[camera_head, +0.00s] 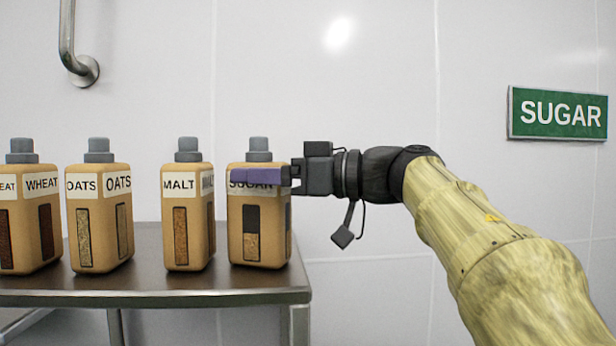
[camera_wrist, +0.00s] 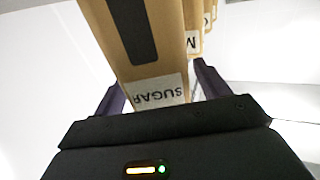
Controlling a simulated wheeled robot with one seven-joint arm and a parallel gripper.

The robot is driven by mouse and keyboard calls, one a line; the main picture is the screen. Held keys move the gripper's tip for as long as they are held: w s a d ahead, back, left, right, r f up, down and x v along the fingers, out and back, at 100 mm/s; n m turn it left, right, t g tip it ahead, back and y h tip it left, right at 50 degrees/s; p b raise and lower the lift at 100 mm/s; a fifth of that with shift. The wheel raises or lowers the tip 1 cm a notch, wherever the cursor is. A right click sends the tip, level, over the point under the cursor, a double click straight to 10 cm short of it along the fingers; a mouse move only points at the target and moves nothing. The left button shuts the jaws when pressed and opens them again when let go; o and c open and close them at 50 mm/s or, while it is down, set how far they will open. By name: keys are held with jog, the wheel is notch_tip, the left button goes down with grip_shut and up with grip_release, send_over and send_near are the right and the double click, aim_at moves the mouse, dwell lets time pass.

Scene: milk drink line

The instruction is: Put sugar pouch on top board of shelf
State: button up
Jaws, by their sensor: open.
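The sugar pouch (camera_head: 260,224) is tan with a grey cap, a SUGAR label and a clear window. It stands upright at the right end of the metal board (camera_head: 200,298). My gripper (camera_head: 262,176) is at its upper part, with a purple finger across the label in the head view. In the wrist view the pouch (camera_wrist: 140,45) lies between the two dark fingers of my open gripper (camera_wrist: 160,95). The far finger is hidden behind the pouch in the head view. Whether the fingers touch the pouch I cannot tell.
To the left on the same board stand a MALT pouch (camera_head: 188,220), an OATS pouch (camera_head: 98,218) and a WHEAT pouch (camera_head: 30,218). A green SUGAR sign (camera_head: 557,113) hangs on the wall at right. A metal pipe (camera_head: 72,45) is at upper left. Space right of the board is clear except for my arm.

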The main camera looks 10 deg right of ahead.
jog(key=b+v, duration=0.3)
jog(key=v, duration=0.8)
jog(key=shift+b, duration=0.35)
jog(key=shift+w+d, duration=0.1)
jog(key=shift+d, duration=0.05)
